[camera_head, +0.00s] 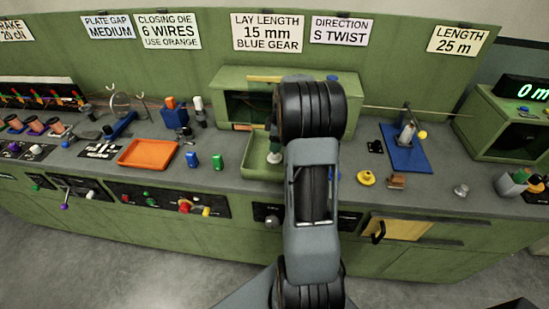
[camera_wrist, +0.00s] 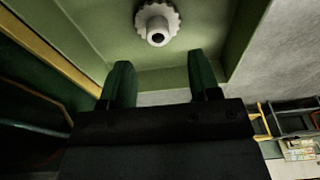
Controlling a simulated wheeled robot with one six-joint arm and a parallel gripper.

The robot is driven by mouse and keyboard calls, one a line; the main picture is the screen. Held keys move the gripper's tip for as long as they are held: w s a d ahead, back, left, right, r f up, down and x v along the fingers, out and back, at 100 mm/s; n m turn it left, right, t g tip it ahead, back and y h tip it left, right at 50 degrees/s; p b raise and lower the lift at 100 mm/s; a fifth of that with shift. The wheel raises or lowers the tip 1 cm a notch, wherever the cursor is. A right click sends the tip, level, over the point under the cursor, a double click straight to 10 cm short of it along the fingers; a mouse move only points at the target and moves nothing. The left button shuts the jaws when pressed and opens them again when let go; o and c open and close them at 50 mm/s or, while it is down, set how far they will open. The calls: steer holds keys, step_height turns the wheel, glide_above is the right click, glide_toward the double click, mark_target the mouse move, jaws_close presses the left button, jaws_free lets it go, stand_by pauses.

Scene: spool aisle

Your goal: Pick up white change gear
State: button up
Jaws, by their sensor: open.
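The white change gear (camera_wrist: 158,22) shows in the wrist view at the top, toothed, with a hub and a dark centre hole. It sits on the floor of a green tray. In the head view a small white part of it (camera_head: 274,158) shows in the green tray (camera_head: 252,172), below the gripper. My gripper (camera_wrist: 161,72) is open and empty, with two dark green fingers apart. The gear lies beyond the fingertips, roughly centred between them, and is not held. In the head view my arm hides most of the gripper.
The green housing (camera_head: 231,77) stands right behind the tray. An orange tray (camera_head: 148,153) and blue and green blocks (camera_head: 218,162) stand to the left. A blue-based fixture (camera_head: 405,150) and a yellow knob (camera_head: 366,178) stand to the right.

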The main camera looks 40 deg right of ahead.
mark_target(275, 156)
steer(key=shift+w+a+f+p, duration=0.15)
steer(key=shift+f+p, duration=0.2)
steer(key=shift+f, duration=1.15)
steer(key=shift+w+f+p, duration=0.1)
steer(key=shift+f+p, duration=0.2)
steer(key=shift+f, duration=1.15)
steer(key=shift+c, duration=0.2)
jaws_close()
